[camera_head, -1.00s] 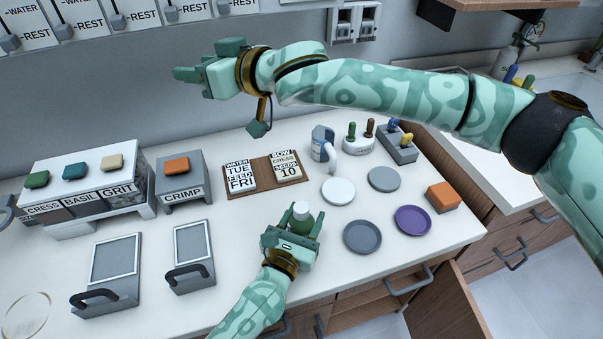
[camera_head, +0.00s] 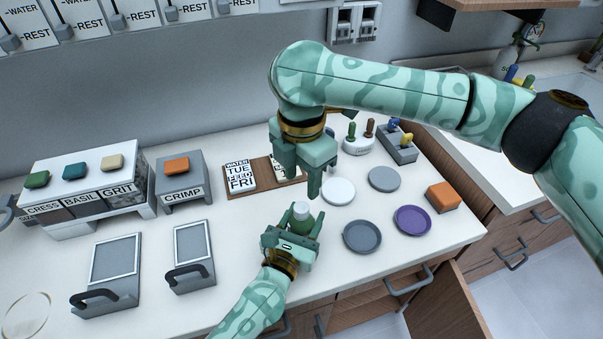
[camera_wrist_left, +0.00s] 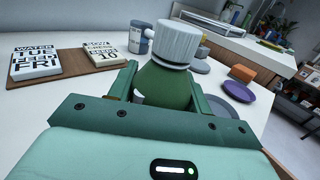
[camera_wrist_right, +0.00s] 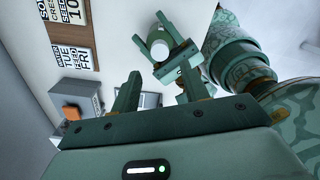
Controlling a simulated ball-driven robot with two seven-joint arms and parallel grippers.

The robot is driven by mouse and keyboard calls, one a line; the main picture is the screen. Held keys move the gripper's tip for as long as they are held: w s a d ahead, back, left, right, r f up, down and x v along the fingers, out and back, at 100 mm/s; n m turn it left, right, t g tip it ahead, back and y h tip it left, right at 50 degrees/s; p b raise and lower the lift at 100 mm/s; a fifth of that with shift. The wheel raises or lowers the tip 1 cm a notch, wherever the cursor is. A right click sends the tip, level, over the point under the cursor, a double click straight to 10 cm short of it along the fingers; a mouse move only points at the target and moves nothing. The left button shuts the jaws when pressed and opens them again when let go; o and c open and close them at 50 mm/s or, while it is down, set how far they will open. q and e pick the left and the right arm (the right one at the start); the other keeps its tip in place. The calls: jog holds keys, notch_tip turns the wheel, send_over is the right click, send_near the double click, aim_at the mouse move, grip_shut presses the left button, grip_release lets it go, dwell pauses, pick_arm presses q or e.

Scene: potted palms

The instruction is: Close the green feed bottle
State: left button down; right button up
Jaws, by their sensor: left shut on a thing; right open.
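The green feed bottle (camera_head: 303,226) stands upright near the front of the counter, with a ribbed white cap (camera_head: 301,208) on its top. My left gripper (camera_head: 292,228) is shut around the bottle's body. The left wrist view shows the green body (camera_wrist_left: 166,84) between the fingers and the cap (camera_wrist_left: 177,43) above them. I cannot tell how tight the cap sits. My right gripper (camera_head: 297,182) is open and empty, pointing down above and slightly behind the bottle. The right wrist view shows the cap (camera_wrist_right: 159,46) beyond the open fingers, apart from them.
A white saucer (camera_head: 338,191), grey saucers and a purple saucer (camera_head: 412,220) lie right of the bottle. A brown board with cards (camera_head: 238,177) is behind it. An orange block (camera_head: 443,197) is at the right. Two framed grey panels with handles stand at the left.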

aim_at(301, 207)
jog(key=shift+f, duration=4.05)
grip_shut()
jog(key=shift+o, duration=0.7)
grip_release()
jog(key=shift+r, duration=0.15)
